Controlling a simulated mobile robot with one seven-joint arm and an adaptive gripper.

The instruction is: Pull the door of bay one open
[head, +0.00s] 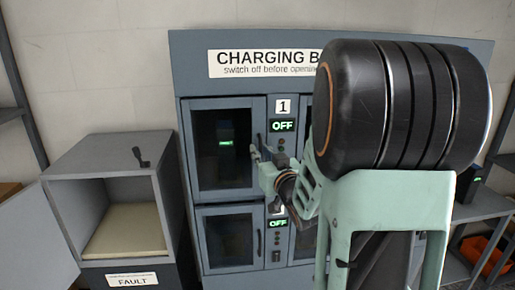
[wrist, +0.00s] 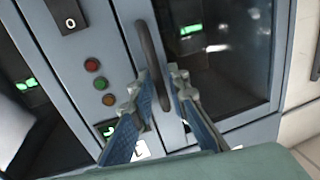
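The bay one door (head: 222,150) is the upper left cabinet door, grey with a dark window, and looks closed. The number 1 plate (head: 283,106) and a green OFF display (head: 282,125) are to its right. My gripper (head: 262,158) is at the door's right edge. In the wrist view, which looks upside down, the black bar handle (wrist: 148,50) of this door (wrist: 222,60) runs between the fingertips of my gripper (wrist: 158,86). The fingers stand apart on either side of the handle; firm contact on both sides does not show.
A lower door (head: 228,238) with its own OFF display is below. A fault box (head: 128,160) stands open at the left, its door (head: 45,240) swung out left. My arm hides the cabinet's right side. A shelf (head: 485,205) is at the right.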

